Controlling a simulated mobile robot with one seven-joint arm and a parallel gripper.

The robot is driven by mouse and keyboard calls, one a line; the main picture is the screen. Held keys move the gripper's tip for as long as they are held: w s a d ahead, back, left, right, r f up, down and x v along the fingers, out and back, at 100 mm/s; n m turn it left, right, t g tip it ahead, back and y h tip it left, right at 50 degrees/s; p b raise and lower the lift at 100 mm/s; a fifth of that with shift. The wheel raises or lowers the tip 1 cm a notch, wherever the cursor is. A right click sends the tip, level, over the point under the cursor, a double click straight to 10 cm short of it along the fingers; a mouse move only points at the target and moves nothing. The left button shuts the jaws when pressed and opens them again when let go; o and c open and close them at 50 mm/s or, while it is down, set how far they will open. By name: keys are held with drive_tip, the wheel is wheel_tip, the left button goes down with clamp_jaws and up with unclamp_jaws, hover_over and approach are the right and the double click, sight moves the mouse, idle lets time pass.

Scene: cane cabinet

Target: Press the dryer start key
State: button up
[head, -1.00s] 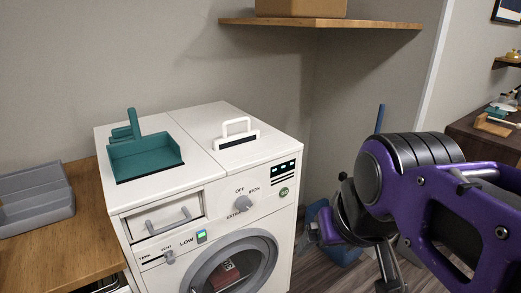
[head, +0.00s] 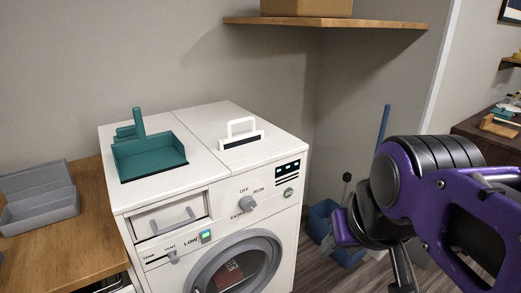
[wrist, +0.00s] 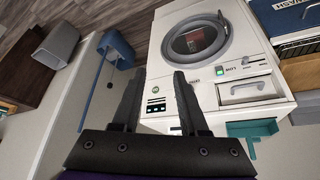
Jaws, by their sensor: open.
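The white dryer (head: 240,184) stands left of my arm in the head view. A small round green key (head: 288,192) is at the right end of its front panel, below a black display (head: 287,170). The key's label is too small to read with certainty. A grey dial (head: 247,204) is to its left. In the wrist view my gripper (wrist: 159,75) is open and empty, with its fingers apart in front of the panel. The display (wrist: 157,107) shows between the fingers. No contact with the panel is visible. The fingers partly hide the panel.
A grey box (head: 40,205) sits on the wooden counter (head: 85,222). A blue bucket (head: 323,220) stands right of the dryer. A wooden shelf (head: 330,22) juts out above.

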clamp_jaws()
idle(1.3)
